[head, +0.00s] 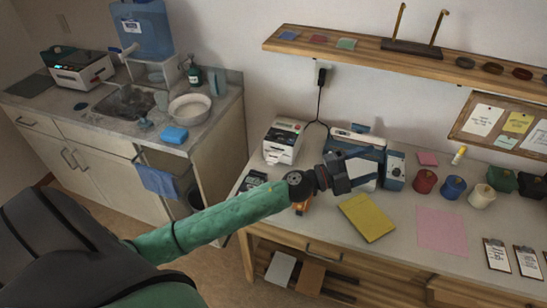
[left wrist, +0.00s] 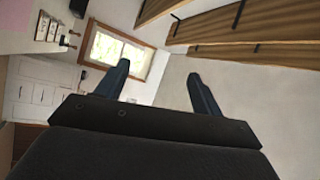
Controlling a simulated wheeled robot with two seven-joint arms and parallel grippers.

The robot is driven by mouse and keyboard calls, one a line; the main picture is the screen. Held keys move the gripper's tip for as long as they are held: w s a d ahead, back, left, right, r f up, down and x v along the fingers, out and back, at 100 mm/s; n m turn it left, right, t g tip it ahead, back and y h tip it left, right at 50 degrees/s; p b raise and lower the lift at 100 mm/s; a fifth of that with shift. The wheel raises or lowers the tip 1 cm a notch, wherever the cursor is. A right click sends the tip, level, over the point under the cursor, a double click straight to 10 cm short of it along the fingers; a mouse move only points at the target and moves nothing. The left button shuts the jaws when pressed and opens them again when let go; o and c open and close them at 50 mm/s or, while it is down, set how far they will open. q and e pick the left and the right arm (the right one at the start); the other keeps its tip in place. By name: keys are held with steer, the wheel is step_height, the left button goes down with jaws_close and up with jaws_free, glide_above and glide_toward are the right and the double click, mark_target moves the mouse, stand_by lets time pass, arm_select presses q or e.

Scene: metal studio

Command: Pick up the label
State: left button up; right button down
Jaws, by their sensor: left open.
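A small white label (head: 273,157) appears to stick out at the front of a white label printer (head: 285,138) on the right-hand bench; it is too small to read. My left gripper (head: 368,168) is over the bench to the right of the printer, in front of a blue and white machine (head: 394,168), apart from the label. In the left wrist view, its two dark blue fingers (left wrist: 159,75) are spread with nothing between them. The label is not seen in that view. My right gripper is not in view.
A yellow pad (head: 368,217) and a pink sheet (head: 441,231) lie on the bench. Red (head: 425,181), blue (head: 453,187) and cream (head: 482,196) pots stand at the right. A wooden shelf (head: 460,70) runs above. A sink counter (head: 221,105) is at the left.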

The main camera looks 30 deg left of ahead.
arm_select(q)
step_height(320, 180, down, 4)
steer(key=m+g, duration=0.8)
steer(key=m+g+y, duration=0.1)
steer(key=g+y, duration=0.5)
steer(key=y, duration=0.9)
glide_toward(273, 158)
steer(key=shift+w+a+f+p, duration=0.15)
steer(key=shift+w+f+p, duration=0.2)
steer(key=shift+p, duration=0.1)
steer(key=shift+f, duration=0.7)
steer(key=f+p, duration=0.3)
steer(key=f, duration=0.1)
steer(key=shift+s+d+p, duration=0.15)
steer(key=shift+d+p, duration=0.1)
steer(key=shift+p, duration=0.15)
steer(key=shift+f, duration=0.5)
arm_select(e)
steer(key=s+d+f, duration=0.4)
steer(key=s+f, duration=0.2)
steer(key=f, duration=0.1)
